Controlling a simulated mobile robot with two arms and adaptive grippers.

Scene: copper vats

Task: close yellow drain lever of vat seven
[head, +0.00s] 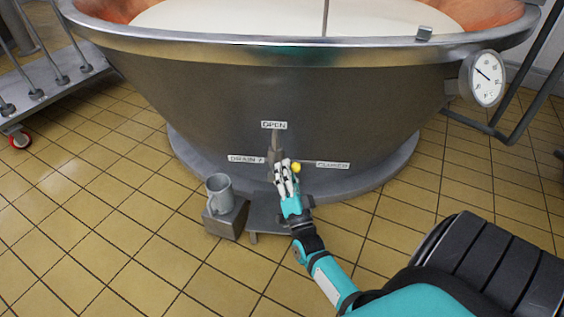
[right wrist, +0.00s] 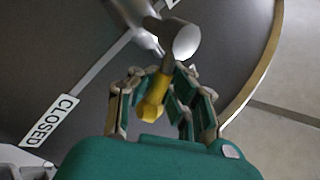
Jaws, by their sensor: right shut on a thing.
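The vat (head: 250,100) has a drain valve (head: 275,152) low on its front. An OPEN label (head: 274,125) sits above the valve, a DRAIN 7 label (head: 247,160) to its left and a CLOSED label (head: 332,164) to its right. The yellow lever end (head: 296,167) shows just right of the valve, beside my right gripper (head: 287,172). In the right wrist view the yellow lever grip (right wrist: 152,105) lies between the fingers of my right gripper (right wrist: 165,95), which is shut on it. The CLOSED label (right wrist: 48,120) is at lower left there. My left gripper is out of view.
A grey mug (head: 220,190) stands on a small metal block (head: 226,218) left of my right arm. A low grey stand (head: 262,216) is beside it. A dial gauge (head: 487,78) sticks out at the vat's right. A wheeled rack (head: 50,85) is far left.

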